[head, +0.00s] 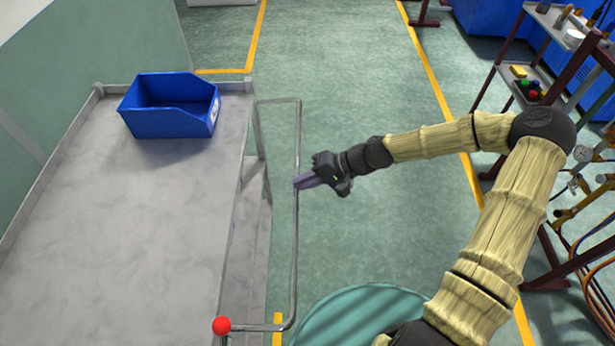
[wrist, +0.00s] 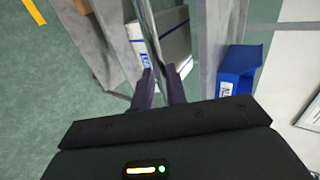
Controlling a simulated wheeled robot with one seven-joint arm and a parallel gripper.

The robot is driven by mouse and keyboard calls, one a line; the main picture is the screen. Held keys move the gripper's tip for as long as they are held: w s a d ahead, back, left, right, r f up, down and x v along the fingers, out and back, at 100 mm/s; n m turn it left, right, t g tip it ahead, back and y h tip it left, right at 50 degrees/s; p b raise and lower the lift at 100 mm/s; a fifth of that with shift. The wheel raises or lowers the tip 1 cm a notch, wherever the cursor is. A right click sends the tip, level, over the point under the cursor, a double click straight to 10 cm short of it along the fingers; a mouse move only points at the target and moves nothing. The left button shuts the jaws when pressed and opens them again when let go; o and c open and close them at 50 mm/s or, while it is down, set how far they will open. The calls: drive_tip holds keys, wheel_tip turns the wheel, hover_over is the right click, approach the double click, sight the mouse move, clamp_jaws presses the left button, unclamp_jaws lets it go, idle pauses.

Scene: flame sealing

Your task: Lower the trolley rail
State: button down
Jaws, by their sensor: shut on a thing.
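The trolley (head: 130,240) stands at the left with a grey flat top. Its rail (head: 294,255) is a thin metal U-shaped bar that sticks out from the trolley's right side over the floor. A red ball knob (head: 221,325) sits at the trolley's near right corner, by the rail's near end. My gripper (head: 302,182) reaches in from the right and is shut on the rail's long bar, around its middle. In the wrist view the fingers (wrist: 160,88) close around the rail (wrist: 150,35).
A blue bin (head: 172,106) stands on the trolley's far end. In the wrist view a white box (wrist: 172,40) shows beyond the rail, under the trolley top. A dark shelf rack (head: 540,75) stands at the right.

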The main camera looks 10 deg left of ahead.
drive_tip(key=shift+d+f, duration=0.1)
drive_tip(key=shift+f, duration=0.6)
drive_tip(key=c, duration=1.4)
unclamp_jaws()
drive_tip(key=shift+d+r, duration=0.1)
drive_tip(key=b+v, duration=0.1)
drive_tip(key=v, duration=1.6)
drive_tip(key=shift+d+r, duration=0.1)
